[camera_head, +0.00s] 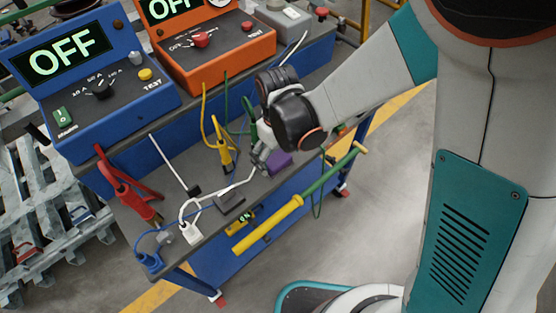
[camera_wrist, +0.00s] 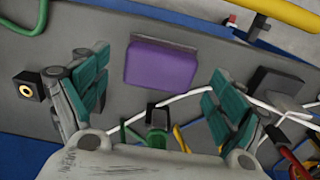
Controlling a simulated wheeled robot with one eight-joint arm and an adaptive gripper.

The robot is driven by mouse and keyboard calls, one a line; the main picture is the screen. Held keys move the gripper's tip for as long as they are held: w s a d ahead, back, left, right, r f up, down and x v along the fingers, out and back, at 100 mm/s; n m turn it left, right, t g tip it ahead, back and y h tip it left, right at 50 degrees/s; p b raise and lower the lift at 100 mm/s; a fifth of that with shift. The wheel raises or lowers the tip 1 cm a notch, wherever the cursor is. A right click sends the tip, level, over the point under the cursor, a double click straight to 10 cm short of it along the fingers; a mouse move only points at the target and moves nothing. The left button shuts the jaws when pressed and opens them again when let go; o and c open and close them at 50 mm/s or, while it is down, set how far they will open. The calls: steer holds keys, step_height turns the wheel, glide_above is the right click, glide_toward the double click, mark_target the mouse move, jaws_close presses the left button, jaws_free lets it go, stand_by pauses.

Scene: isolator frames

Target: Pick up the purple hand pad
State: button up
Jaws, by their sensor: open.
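The purple hand pad (camera_wrist: 160,65) lies on the grey bench top (camera_wrist: 75,40), a rounded block seen whole in the wrist view, ahead of and between my fingers. In the head view the purple pad (camera_head: 279,162) shows only in part, beside my gripper (camera_head: 262,155). In the wrist view my gripper (camera_wrist: 150,95) has its two teal-padded fingers spread wide apart with nothing held between them. The pad lies beyond the fingertips in the picture, and I see no contact. The exact height of my gripper over the bench cannot be told.
A black block (camera_wrist: 274,88) and white cable lie right of the pad. A small black box (camera_wrist: 28,86) is at left. A yellow-and-green pole (camera_head: 270,224) runs along the bench's front edge. A blue OFF tester (camera_head: 95,80) and an orange tester (camera_head: 205,40) stand behind.

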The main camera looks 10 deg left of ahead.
mark_target(277, 158)
step_height(277, 158, down, 2)
steer(key=shift+f, duration=0.1)
steer(key=c, duration=1.2)
steer(key=shift+o, duration=0.2)
steer(key=shift+r, duration=0.25)
step_height(277, 158, up, 20)
steer(key=p, duration=1.3)
steer(key=shift+f, duration=0.15)
